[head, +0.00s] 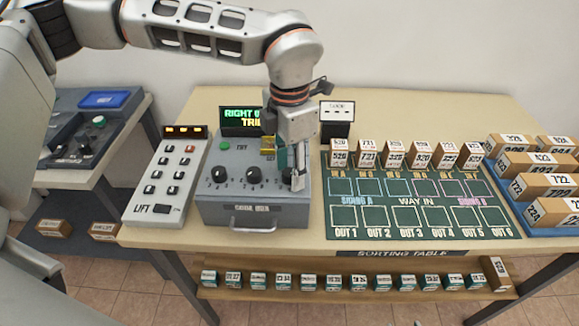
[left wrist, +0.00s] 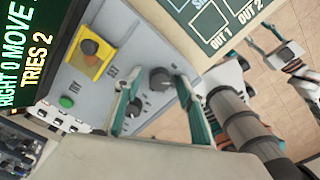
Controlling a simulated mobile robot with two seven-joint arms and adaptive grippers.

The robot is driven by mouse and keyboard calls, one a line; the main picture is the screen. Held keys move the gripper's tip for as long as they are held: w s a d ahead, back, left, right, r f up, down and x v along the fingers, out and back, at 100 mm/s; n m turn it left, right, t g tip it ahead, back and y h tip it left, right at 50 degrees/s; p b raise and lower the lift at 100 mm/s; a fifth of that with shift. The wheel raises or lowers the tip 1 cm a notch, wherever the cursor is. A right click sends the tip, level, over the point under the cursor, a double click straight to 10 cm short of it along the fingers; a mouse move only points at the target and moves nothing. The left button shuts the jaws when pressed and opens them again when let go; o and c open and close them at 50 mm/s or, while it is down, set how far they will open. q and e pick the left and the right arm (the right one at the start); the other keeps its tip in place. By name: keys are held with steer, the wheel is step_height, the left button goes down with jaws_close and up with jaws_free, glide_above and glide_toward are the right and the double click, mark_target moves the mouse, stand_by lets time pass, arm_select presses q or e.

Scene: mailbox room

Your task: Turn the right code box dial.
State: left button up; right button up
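The grey code box (head: 250,212) stands on the table in the head view. Its left dial (head: 219,174) and middle dial (head: 253,175) show there; the right dial is hidden behind my left gripper (head: 297,178). In the left wrist view, the black right dial (left wrist: 160,78) lies between the two spread fingertips of this gripper (left wrist: 156,84). The gripper is open; contact with the dial cannot be told. The middle dial (left wrist: 133,107) is beside one finger. The screen (left wrist: 32,55) reads "RIGHT 0 MOVE" and "TRIES 2". Parts of my right arm seem to show (left wrist: 240,125).
A keypad marked LIFT (head: 165,180) stands left of the box. A green sorting mat (head: 400,215) and small boxes (head: 395,153) are to the right.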

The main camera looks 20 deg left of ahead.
mark_target(289, 172)
arm_select(q)
step_height(289, 172, up, 12)
stand_by(0.8)
stand_by(0.3)
